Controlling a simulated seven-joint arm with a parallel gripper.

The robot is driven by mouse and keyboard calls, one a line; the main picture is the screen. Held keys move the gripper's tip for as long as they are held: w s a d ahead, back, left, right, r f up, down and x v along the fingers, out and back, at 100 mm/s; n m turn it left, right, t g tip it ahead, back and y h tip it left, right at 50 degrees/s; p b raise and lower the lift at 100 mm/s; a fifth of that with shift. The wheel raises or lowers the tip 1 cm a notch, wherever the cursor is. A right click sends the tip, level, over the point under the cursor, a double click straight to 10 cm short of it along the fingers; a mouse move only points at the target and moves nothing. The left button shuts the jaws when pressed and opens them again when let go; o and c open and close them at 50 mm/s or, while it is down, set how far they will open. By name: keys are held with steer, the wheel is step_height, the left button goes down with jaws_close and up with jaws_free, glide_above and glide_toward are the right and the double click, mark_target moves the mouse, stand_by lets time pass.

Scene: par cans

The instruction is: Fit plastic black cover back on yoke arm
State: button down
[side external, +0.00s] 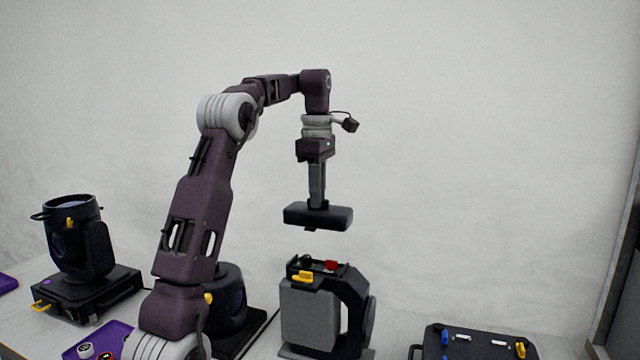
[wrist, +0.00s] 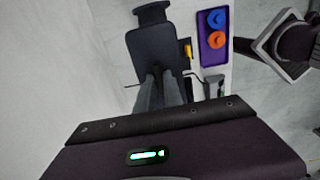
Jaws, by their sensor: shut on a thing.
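The plastic black cover (side external: 330,216) is a flat dark block held level in the side external view. My gripper (side external: 317,203) points straight down and is shut on its upper side near the middle. The yoke arm (side external: 358,300) stands upright below, a dark bracket beside a grey body. Its top is open, showing a red part (side external: 330,265) and a yellow latch (side external: 303,277) at the front. A clear gap separates cover and yoke top. In the wrist view my gripper's fingers (wrist: 160,88) reach over dark shapes; I cannot tell cover from fixture there.
A second dark fixture (side external: 78,245) stands at the left. A dark panel with colored parts (side external: 470,345) lies at the lower right. A purple tray (wrist: 213,61) holds a blue and an orange round piece. The air around the held cover is clear.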

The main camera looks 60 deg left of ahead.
steer(key=shift+f, duration=4.2)
steer(key=shift+f, duration=1.45)
steer(key=c, duration=1.4)
jaws_free()
